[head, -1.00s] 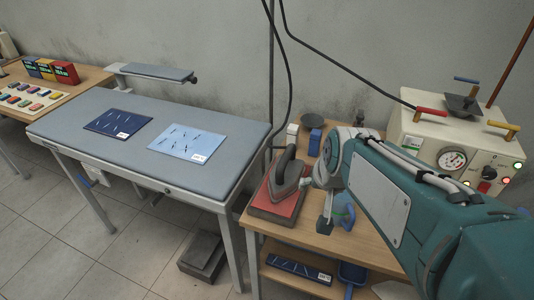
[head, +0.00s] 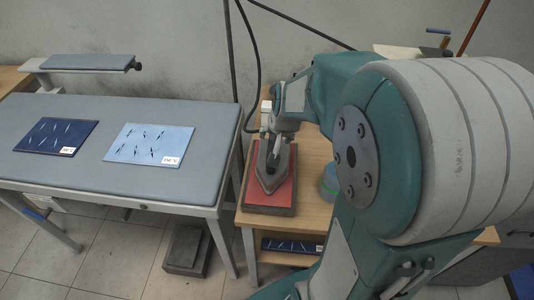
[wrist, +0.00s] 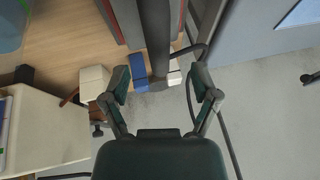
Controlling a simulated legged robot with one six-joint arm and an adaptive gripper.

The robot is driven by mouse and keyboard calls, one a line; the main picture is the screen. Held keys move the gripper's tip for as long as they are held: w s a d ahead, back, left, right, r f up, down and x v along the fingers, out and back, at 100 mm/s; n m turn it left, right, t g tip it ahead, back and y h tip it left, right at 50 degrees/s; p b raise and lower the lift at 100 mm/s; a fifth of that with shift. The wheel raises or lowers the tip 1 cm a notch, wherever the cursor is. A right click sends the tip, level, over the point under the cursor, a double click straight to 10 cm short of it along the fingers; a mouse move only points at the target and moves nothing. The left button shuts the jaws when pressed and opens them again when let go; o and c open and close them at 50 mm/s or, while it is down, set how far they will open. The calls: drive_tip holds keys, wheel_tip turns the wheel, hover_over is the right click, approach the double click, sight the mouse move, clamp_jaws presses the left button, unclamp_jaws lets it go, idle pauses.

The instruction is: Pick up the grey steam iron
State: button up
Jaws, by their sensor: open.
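The grey steam iron (head: 273,172) sits on a red-topped rest (head: 285,196) at the left of the wooden table in the head view. My gripper (head: 268,138) is over the iron's dark handle, partly hiding it. In the wrist view my gripper (wrist: 162,82) is open, with a finger on each side. A dark bar, which looks like the iron's handle (wrist: 154,35), runs between the fingers with visible gaps on both sides. I see no contact with it.
A padded grey table (head: 110,175) with a dark blue card (head: 56,136) and a light blue card (head: 148,144) stands to the left. A blue block (wrist: 138,70) and white block lie beyond the fingers. A black hose (head: 257,70) hangs behind the iron.

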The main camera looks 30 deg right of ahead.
sight(274, 141)
drive_tip(key=shift+x, duration=3.05)
drive_tip(key=shift+d, duration=0.1)
clamp_jaws()
drive_tip(key=shift+r, duration=0.1)
